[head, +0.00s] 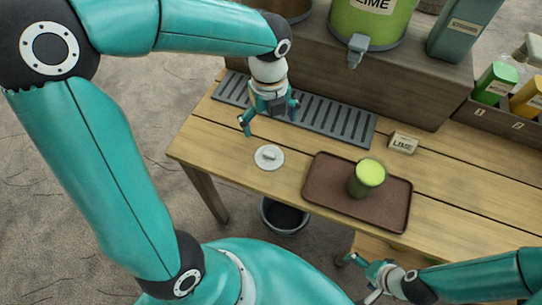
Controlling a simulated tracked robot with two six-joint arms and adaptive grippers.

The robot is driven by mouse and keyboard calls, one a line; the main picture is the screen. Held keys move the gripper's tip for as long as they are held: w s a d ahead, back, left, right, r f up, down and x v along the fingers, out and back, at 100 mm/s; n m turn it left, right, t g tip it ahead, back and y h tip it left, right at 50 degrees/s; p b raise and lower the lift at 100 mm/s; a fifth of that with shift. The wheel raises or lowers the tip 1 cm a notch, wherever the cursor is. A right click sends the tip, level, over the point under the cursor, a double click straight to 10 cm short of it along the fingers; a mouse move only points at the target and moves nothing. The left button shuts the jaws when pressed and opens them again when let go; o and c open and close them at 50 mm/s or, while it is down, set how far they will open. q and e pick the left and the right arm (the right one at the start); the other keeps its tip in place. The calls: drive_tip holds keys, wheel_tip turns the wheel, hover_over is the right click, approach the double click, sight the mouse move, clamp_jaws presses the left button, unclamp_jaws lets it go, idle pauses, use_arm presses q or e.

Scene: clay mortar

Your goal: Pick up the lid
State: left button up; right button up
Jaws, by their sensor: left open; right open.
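The lid (262,160) is a small pale grey disc with a raised knob. It lies flat near the left end of the wooden table (240,176). My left gripper (270,117) is open and empty above the table, a little beyond the lid in the picture and apart from it. My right gripper (358,277) is open at the bottom right, near the table's front edge and far from the lid.
A brown tray (317,201) holds a green cup (362,181) right of the lid. A slotted grey drain grate (340,126) lies behind. A bucket (285,216) is on the ground below.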

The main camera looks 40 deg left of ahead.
sight(269, 151)
use_arm(q)
wheel_tip(269, 151, down, 13)
drive_tip(key=shift+a+b, duration=0.1)
drive_tip(key=shift+b, duration=0.75)
drive_tip(key=c, duration=0.7)
